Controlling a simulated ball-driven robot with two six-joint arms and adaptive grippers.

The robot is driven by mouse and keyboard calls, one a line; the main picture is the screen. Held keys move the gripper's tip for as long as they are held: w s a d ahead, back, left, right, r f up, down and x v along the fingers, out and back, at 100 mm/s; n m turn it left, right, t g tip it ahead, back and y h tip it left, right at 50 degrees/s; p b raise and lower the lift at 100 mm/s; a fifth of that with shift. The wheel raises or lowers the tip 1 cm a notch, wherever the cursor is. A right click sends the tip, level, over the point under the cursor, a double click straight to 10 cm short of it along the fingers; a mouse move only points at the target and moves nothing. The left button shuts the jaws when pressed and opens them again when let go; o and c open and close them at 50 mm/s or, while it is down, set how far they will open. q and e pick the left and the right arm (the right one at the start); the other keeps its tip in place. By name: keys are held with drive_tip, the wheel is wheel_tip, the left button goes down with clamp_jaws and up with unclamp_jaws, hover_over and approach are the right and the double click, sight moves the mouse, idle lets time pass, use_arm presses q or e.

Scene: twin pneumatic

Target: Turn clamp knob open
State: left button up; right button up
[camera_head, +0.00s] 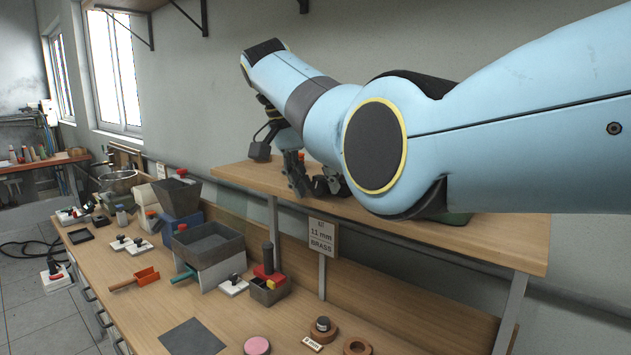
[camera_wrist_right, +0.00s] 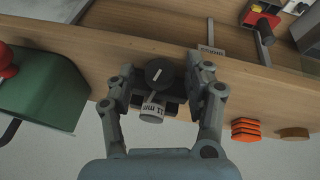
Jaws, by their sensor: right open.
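In the right wrist view, a round black knob (camera_wrist_right: 159,73) with a white pointer line sits on a dark clamp on the shelf. A pale cylinder (camera_wrist_right: 152,109) labelled "11 mm" shows beside it. My right gripper (camera_wrist_right: 164,80) is open, with one finger on each side of the knob; I cannot tell whether either finger touches it. In the head view, my right gripper (camera_head: 297,175) is over the raised shelf, near the dark clamp (camera_head: 328,183), which my arm partly hides. My left gripper is not in view.
The wooden shelf (camera_head: 470,240) stands above the workbench, with an "11 mm BRASS" sign (camera_head: 322,238) at its front. In the wrist view, a green object (camera_wrist_right: 45,90) and an orange stack (camera_wrist_right: 245,130) flank the gripper. Grey bins (camera_head: 207,243) and small fittings crowd the bench below.

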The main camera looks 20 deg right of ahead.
drive_tip(key=v, duration=0.7)
drive_tip(key=shift+r, duration=0.15)
drive_tip(key=shift+w+a, duration=0.15)
